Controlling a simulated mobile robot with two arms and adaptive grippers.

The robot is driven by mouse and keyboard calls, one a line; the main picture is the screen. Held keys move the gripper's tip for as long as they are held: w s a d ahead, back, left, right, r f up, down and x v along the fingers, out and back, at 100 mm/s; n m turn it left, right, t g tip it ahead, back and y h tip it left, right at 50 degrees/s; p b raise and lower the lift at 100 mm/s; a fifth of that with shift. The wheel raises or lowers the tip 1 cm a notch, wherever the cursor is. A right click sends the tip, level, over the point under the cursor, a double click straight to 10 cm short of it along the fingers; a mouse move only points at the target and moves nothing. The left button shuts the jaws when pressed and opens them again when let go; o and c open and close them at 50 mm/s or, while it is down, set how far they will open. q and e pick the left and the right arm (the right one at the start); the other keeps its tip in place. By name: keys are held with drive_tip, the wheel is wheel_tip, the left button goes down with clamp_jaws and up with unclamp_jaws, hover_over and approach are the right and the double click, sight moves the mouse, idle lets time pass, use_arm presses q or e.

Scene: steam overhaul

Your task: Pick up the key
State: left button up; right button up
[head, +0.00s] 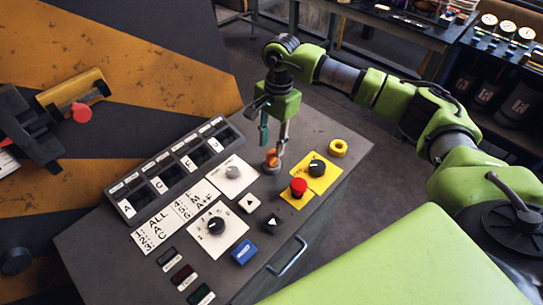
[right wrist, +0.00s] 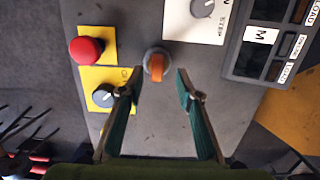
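The key (head: 271,155) has an orange head and stands in a round grey lock on the top of the control desk (head: 315,128). In the right wrist view the orange key (right wrist: 157,67) sits upright in its lock. My right gripper (head: 274,142) points down over it. In the right wrist view the two teal fingers of the gripper (right wrist: 158,76) are apart, with the key just ahead of and between their tips. No finger clearly touches it. My left gripper is not in view.
A red mushroom button (head: 298,187) and a black knob (head: 317,168) on yellow plates stand close to the key. A white-plated dial (head: 233,172) and a row of labelled slots (head: 175,167) lie left.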

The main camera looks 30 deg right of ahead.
sight(272, 152)
drive_tip(key=f+p, duration=0.2)
drive_tip(key=f, duration=0.1)
drive_tip(key=shift+s+a+f, duration=0.1)
drive_tip(key=shift+s+f, duration=0.05)
drive_tip(key=shift+s, duration=0.2)
drive_tip(key=shift+w+f, duration=0.1)
drive_tip(key=shift+f, duration=0.35)
clamp_jaws()
drive_tip(key=shift+r, duration=0.15)
